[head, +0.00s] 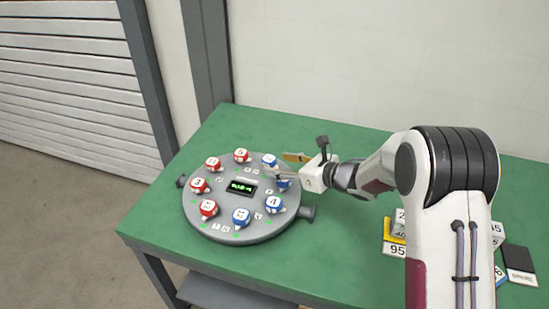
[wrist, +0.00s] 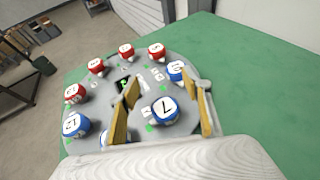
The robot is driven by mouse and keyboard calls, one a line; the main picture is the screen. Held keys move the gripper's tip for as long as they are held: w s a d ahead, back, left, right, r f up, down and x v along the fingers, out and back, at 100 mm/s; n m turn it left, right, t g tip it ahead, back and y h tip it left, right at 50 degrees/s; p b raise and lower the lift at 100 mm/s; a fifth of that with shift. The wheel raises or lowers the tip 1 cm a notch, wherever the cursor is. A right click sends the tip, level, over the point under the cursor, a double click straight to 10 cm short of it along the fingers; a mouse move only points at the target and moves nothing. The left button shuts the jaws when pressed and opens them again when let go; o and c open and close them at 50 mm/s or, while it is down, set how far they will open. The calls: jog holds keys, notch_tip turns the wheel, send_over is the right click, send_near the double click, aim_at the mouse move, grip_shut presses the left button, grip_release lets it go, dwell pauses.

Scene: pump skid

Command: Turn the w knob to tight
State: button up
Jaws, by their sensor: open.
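A round grey panel (head: 236,231) on the green table carries a ring of red and blue knobs with white faces. The characters on many faces are too small to read, so I cannot tell which is the w knob. My gripper (head: 286,168) is open over the panel's right side. In the wrist view, my gripper (wrist: 168,92) has its two tan-lined fingers on either side of a blue knob (wrist: 166,111), apart from it as far as I can see. In the head view my gripper partly hides this blue knob (head: 283,185).
A small display with green characters (head: 241,187) sits at the panel's centre, with small white label tiles around it. Number plates (head: 394,249) and a black-and-white card (head: 520,258) lie at the table's right. The green table (head: 330,265) is clear in front.

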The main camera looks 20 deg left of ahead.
jog(key=shift+m+t, duration=0.8)
jog(key=shift+t, duration=0.1)
jog(key=w+a+r, duration=0.1)
jog(key=w+a, duration=0.1)
jog(key=w+a+r, duration=0.2)
jog(key=shift+w+a+r, duration=0.2)
jog(key=shift+w+a, duration=0.1)
jog(key=shift+w, duration=0.1)
jog(key=w+a+r+m+t+h, duration=0.1)
jog(key=w+r+m+t+h, duration=0.1)
jog(key=w+m, duration=0.35)
jog(key=m+g+h, duration=0.6)
jog(key=m+h, duration=0.1)
jog(key=m, duration=2.6)
send_over(272, 162)
jog(key=f, duration=0.1)
jog(key=shift+s+d+f+m, duration=0.25)
jog(key=shift+s+d+m, duration=0.2)
jog(key=shift+s+m, duration=0.15)
jog(key=shift+f, duration=0.15)
